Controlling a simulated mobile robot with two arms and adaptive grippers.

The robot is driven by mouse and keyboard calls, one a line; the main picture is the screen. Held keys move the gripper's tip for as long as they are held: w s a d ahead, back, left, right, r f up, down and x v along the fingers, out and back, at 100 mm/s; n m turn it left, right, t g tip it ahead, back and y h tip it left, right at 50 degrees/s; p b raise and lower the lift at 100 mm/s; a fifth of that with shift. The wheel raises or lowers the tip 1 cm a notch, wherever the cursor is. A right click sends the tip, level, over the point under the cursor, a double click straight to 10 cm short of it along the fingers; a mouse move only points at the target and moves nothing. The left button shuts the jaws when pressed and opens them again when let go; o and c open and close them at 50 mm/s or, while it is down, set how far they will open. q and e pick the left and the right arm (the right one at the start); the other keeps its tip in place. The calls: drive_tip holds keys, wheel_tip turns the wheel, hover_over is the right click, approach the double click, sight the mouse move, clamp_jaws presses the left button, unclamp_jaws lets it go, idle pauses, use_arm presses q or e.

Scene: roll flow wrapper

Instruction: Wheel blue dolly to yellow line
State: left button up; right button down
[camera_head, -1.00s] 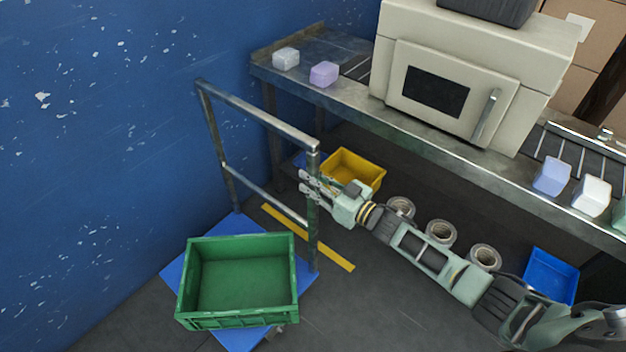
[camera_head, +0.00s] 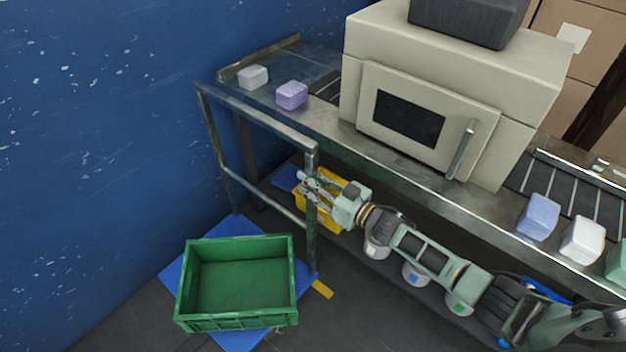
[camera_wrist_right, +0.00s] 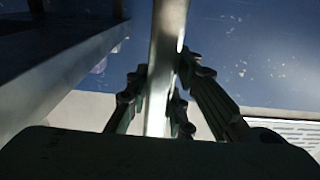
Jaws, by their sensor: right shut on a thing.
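The blue dolly (camera_head: 222,229) stands on the floor beside the blue wall, with a grey metal push handle (camera_head: 262,121) at its far side. A green crate (camera_head: 236,325) sits on its deck. A short end of the yellow line (camera_head: 322,289) shows on the floor just right of the deck; the dolly hides much of the rest. My right gripper (camera_head: 309,188) is shut on the right upright post of the handle. In the right wrist view the post (camera_wrist_right: 165,60) runs between the fingers. My left gripper is not in view.
A metal conveyor table (camera_head: 330,125) with a beige machine (camera_head: 440,95) and wrapped blocks stands close beyond the handle. Under it are a yellow bin (camera_head: 328,215), film rolls (camera_head: 416,275) and a blue bin (camera_head: 545,290). The blue wall (camera_head: 90,130) is at left.

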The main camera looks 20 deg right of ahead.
drive_tip(key=shift+w+d, duration=0.15)
drive_tip(key=shift+d, duration=0.15)
drive_tip(key=c, duration=1.5)
unclamp_jaws()
drive_tip(key=v, duration=1.2)
